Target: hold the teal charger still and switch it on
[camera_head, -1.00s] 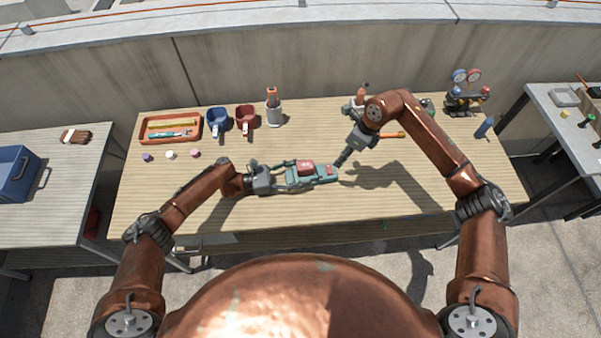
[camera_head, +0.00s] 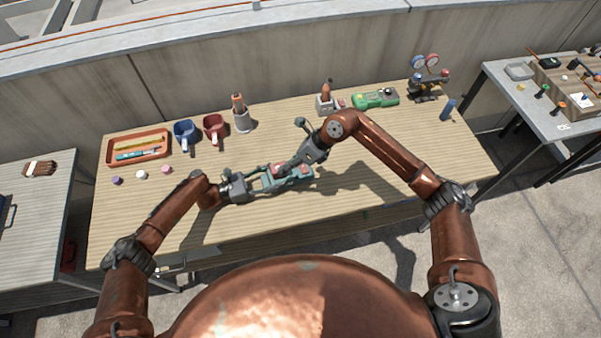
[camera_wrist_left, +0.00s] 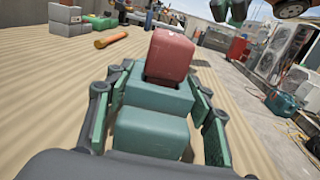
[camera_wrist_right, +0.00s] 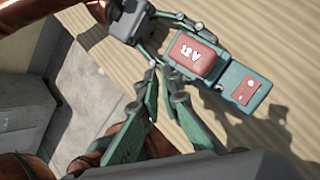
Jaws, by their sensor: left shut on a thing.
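My right gripper (camera_head: 288,166) is above and beside the red block, empty. Its fingertips (camera_wrist_right: 162,70) are close together and point towards the charger; I cannot tell whether they touch it.
Behind are an orange tray (camera_head: 111,157), blue mug (camera_head: 184,131), red mug (camera_head: 214,125), grey tool cup (camera_head: 243,123), green device (camera_head: 376,99) and gauge set (camera_head: 427,82). A blue cylinder (camera_head: 448,110) stands at right.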

